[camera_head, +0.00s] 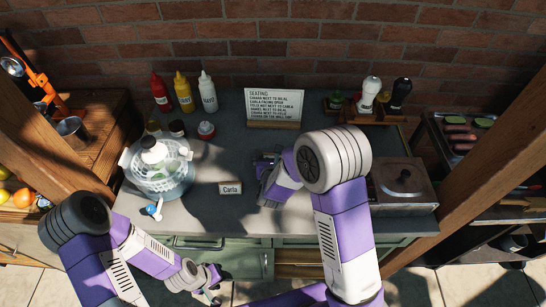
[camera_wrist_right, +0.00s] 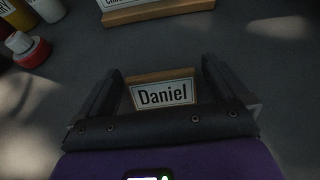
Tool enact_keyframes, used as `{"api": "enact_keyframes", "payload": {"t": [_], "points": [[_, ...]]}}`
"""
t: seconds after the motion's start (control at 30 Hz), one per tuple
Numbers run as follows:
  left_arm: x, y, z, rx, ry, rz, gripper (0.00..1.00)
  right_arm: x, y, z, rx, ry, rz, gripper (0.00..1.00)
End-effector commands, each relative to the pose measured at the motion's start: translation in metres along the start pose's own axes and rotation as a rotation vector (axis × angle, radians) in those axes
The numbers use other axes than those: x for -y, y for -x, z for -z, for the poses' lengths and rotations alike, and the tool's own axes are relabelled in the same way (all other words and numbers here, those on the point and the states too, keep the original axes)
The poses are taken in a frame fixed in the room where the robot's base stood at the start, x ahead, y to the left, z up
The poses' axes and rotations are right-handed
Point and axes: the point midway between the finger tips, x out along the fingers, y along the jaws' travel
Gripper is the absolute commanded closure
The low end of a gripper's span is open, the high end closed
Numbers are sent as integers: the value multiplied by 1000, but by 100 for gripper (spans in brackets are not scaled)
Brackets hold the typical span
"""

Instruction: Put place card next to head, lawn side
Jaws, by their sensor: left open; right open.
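A place card reading "Daniel" (camera_wrist_right: 162,95), white on a wooden holder, stands between the fingers of my right gripper (camera_wrist_right: 162,68) in the right wrist view. The fingers are open, one on each side of it, with some gap visible. In the head view my right gripper (camera_head: 266,164) is over the grey worktop (camera_head: 225,150) and I cannot make out that card. A second card reading "Carla" (camera_head: 230,188) stands on the worktop left of this gripper. My left gripper (camera_head: 212,284) is open and empty, low in front of the green cabinet.
A seating sign (camera_head: 274,108) stands at the back. A clear drink dispenser (camera_head: 160,165) is at the left. A shaker rack (camera_head: 372,112) and a lidded metal box (camera_head: 403,182) are at the right.

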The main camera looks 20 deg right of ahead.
Motion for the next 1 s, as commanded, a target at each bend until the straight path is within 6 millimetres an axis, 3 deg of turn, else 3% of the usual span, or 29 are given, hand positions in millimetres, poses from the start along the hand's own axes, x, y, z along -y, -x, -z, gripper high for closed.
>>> {"api": "enact_keyframes", "payload": {"t": [0.3, 0.67, 0.87, 1.0], "points": [[0, 0, 0, 0, 0, 0, 57, 1, -7, 0, 0, -1, 1, 0], [0, 0, 0, 0, 0, 0, 57, 0, -7, 0, 1, -1, 0, 55], [0, 0, 0, 0, 0, 0, 57, 0, -6, -2, 1, -1, 0, 56], [-1, 3, 0, 0, 0, 0, 57, 0, -1, -15, 4, -3, -1, 56]]}}
